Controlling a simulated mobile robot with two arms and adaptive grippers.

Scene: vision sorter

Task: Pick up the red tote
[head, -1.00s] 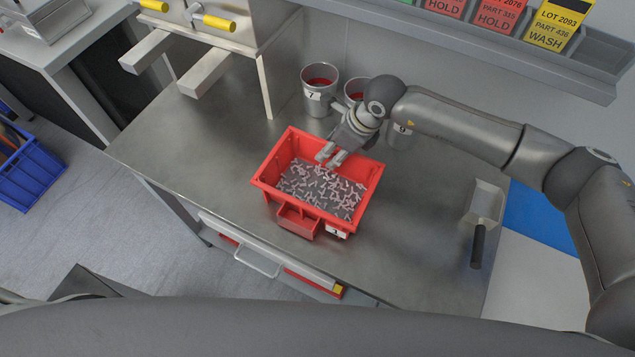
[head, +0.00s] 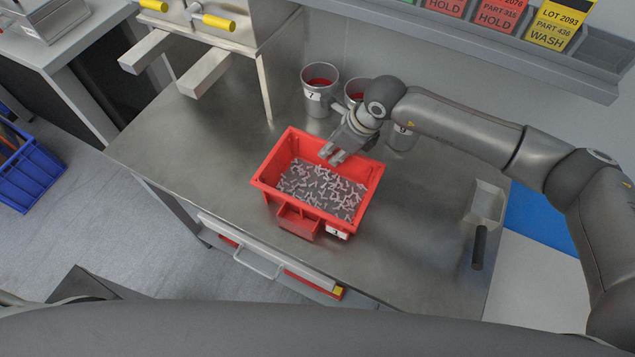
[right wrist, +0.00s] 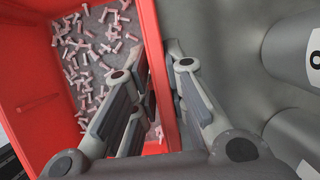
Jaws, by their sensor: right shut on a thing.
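The red tote (head: 268,186) stands upright on the metal bench and holds many small pale parts. A small red bin front and a white label are on its near side. My right gripper (head: 335,153) is at the tote's far rim, near the middle of that side. In the right wrist view the tote's red wall (right wrist: 152,38) runs between the fingers of my right gripper (right wrist: 164,62). The gripper is shut on this wall, one finger inside and one outside. My left gripper is not in view.
Metal cups with red contents, one labelled 7 (head: 319,88), stand behind the tote, close to my right gripper. A scoop (head: 485,207) lies at the bench's right. A machine with two rails (head: 204,73) stands at the left. Bare bench (head: 185,150) lies left of the tote.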

